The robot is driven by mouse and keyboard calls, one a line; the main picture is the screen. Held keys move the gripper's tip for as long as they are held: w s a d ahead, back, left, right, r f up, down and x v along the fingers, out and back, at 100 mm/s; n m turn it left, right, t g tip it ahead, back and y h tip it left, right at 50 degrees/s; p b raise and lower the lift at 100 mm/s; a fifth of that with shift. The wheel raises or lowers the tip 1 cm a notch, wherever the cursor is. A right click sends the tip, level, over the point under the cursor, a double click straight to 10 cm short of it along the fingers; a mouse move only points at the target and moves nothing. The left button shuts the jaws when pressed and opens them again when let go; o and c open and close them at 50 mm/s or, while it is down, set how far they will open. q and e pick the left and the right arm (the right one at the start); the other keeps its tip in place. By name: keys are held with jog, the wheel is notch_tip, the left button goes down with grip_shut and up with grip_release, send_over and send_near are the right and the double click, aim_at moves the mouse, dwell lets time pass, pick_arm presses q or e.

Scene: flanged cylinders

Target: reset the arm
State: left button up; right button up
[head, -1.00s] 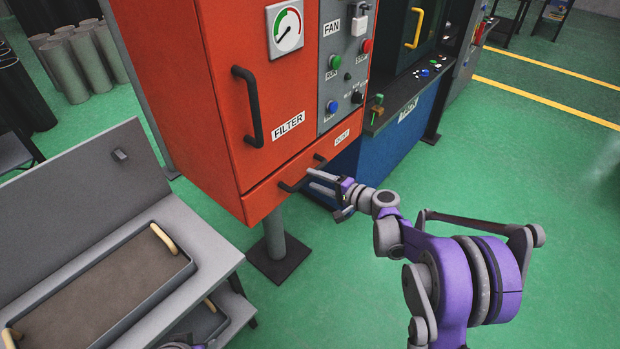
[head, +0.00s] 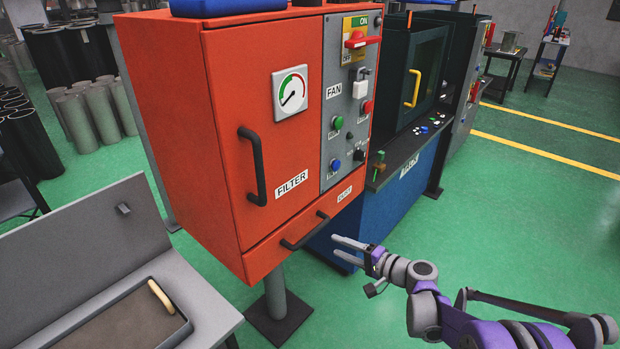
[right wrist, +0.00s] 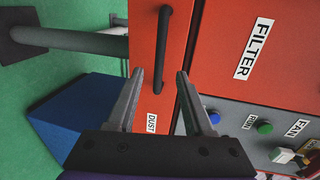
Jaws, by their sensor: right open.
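My right gripper (head: 348,250) is open and empty in front of the lower right of the orange cabinet (head: 228,230). In the head view its fingers point left, to the right of the black handle (head: 304,230) on the drawer marked DUST, and look apart from it. In the right wrist view the two open fingers (right wrist: 159,88) point toward the drawer front, with the handle (right wrist: 163,48) beyond the fingertips and nothing between them. The drawer looks shut. My left gripper is not in view.
The cabinet has a FILTER door with a black handle (head: 252,165), a gauge (head: 290,93) and a grey control panel (head: 350,110). A grey bench with a tray (head: 183,325) stands at lower left. A dark machine with a blue base (head: 400,190) stands behind. Green floor is clear at right.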

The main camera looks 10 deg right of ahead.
jog(key=s+a+r+n+g+h+p, duration=0.1)
jog(key=s+a+n+g+h, duration=0.15)
jog(key=s, duration=0.45)
jog(key=s+a+r+n+g+h+p, duration=0.1)
jog(key=s+a+r+n+g+p, duration=0.1)
jog(key=s+a, duration=0.35)
jog(key=s+d+n+g+h+p, duration=0.1)
jog(key=s+d+n+h, duration=0.1)
jog(key=s, duration=0.7)
jog(key=s+d+n+g+h+p, duration=0.1)
jog(key=s+d+n+h, duration=0.2)
jog(key=s, duration=0.7)
jog(key=shift+s+d+f+h+p, duration=0.15)
jog(key=shift+d+f+h+p, duration=0.25)
jog(key=shift+d+h, duration=0.5)
jog(key=shift+d, duration=0.1)
